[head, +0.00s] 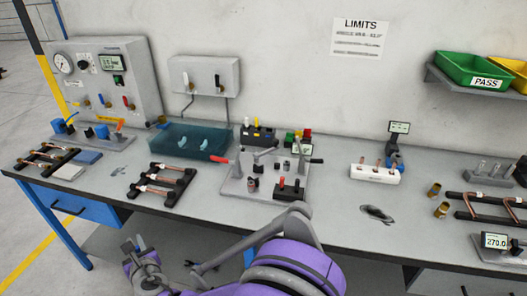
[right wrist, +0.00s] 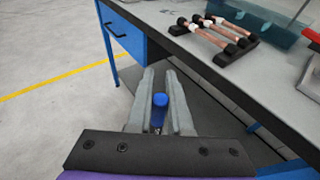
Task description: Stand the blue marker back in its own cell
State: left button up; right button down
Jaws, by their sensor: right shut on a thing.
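The blue marker (right wrist: 159,108) is between the fingers of my right gripper (right wrist: 161,100) in the right wrist view. Its blue end points away from my wrist, and its lower part is partly hidden between the fingers. In the head view my right gripper (head: 132,247) is low in front of the bench, off its front edge and apart from it. A dark block (head: 258,138) with a yellow upright piece stands at the back middle of the bench. I cannot tell which cell is the marker's own. My left gripper is not in view.
The grey bench (head: 100,197) runs across the view. Black racks with copper tubes (head: 162,184) lie near its front edge. A teal clear bin (head: 190,141) and a metal fixture with levers (head: 236,187) stand behind and right. A blue drawer (head: 68,206) is under the left end.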

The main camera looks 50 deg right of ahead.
aim_at(268, 145)
jog(key=k+z, duration=0.35)
jog(key=k+l+z, duration=0.15)
jog(key=z, duration=0.2)
jog(key=i+j+z, duration=0.1)
jog(key=j+z, duration=0.5)
jog(key=i+l, duration=0.05)
jog(key=l, duration=0.05)
